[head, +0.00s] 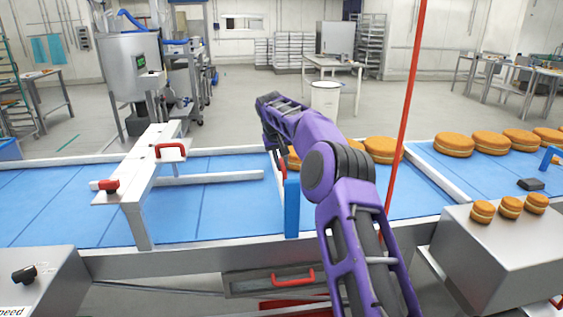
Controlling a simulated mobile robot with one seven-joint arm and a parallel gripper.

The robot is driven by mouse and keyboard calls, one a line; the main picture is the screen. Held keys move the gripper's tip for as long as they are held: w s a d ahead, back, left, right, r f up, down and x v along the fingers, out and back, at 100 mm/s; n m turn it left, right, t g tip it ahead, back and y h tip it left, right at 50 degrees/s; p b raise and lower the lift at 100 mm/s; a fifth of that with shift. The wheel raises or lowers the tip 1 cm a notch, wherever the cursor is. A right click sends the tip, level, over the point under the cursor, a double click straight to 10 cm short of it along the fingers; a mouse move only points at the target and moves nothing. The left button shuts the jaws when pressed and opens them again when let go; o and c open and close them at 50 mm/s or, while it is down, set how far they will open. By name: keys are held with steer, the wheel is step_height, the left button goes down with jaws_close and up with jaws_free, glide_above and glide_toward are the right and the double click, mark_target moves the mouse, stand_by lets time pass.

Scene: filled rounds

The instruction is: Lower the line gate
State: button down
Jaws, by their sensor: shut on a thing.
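My purple arm reaches from the lower right over the blue conveyor, and my gripper (272,146) points down at its far end. The gripper is small and partly hidden by my own wrist; its jaws are shut. Just under it a short red piece (281,164) shows, beside the top of an upright blue post (292,206) at the belt's near edge. These look like parts of the line gate; the rest of the gate is hidden behind my arm, so its exact angle cannot be told.
Orange filled rounds (380,149) sit on the belt behind my arm, more at right. A white bridge (142,180) with a red handle (170,152) spans the belt at left. A thin red upright line (405,110) stands right of my arm. A steel box (500,248) holds 3 rounds.

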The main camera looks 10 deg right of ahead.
mark_target(281, 180)
step_height(281, 180, down, 5)
steer(key=shift+f+b, duration=0.2)
steer(key=shift+b, duration=1)
steer(key=shift+s, duration=0.1)
steer(key=c, duration=0.8)
jaws_free()
steer(key=shift+c, duration=0.2)
steer(key=shift+o, duration=0.2)
steer(key=shift+r, duration=0.1)
steer(key=shift+r, duration=0.1)
